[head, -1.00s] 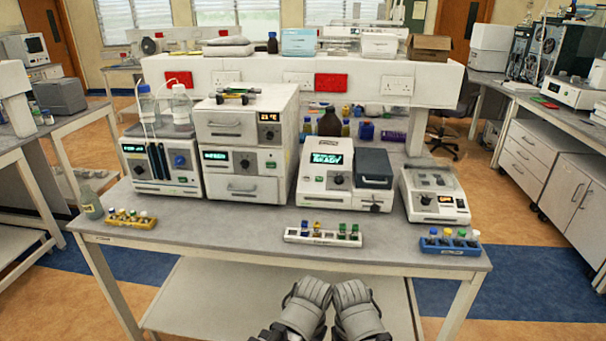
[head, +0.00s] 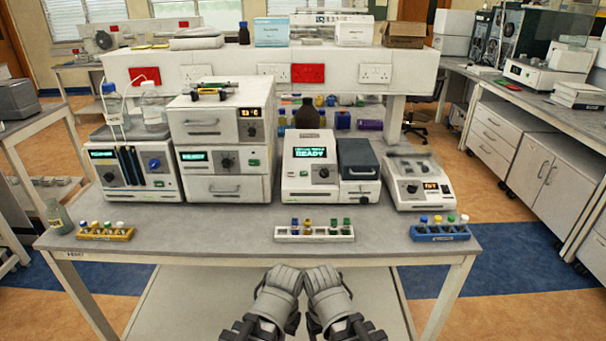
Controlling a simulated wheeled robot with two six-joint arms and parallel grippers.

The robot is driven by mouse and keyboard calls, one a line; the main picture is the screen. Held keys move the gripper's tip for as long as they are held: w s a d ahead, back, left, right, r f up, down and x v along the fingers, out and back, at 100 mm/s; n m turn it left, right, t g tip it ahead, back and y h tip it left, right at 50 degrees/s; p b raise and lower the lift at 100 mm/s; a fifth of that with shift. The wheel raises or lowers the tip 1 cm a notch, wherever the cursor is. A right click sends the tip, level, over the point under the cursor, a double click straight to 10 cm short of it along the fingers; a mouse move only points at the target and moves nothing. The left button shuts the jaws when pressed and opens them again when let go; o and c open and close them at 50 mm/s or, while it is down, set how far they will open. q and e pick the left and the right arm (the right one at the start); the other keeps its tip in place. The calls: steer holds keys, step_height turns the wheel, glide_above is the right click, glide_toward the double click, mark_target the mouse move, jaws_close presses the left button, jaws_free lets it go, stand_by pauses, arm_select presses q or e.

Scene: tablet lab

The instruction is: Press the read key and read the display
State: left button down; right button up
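A white spectrophotometer-like instrument (head: 309,186) stands on the bench right of centre. My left gripper (head: 283,278) and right gripper (head: 323,280) are side by side in front of the bench's front edge, apart from the instrument. Their finger openings cannot be made out.
A white vial rack (head: 314,233) stands near the front edge between my grippers and the instrument. A yellow rack (head: 105,231) is left, a blue rack (head: 440,232) right. Other instruments flank it: a stacked oven unit (head: 223,145) and a small right-hand device (head: 418,183).

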jaws_close()
stand_by(0.5)
stand_by(1.1)
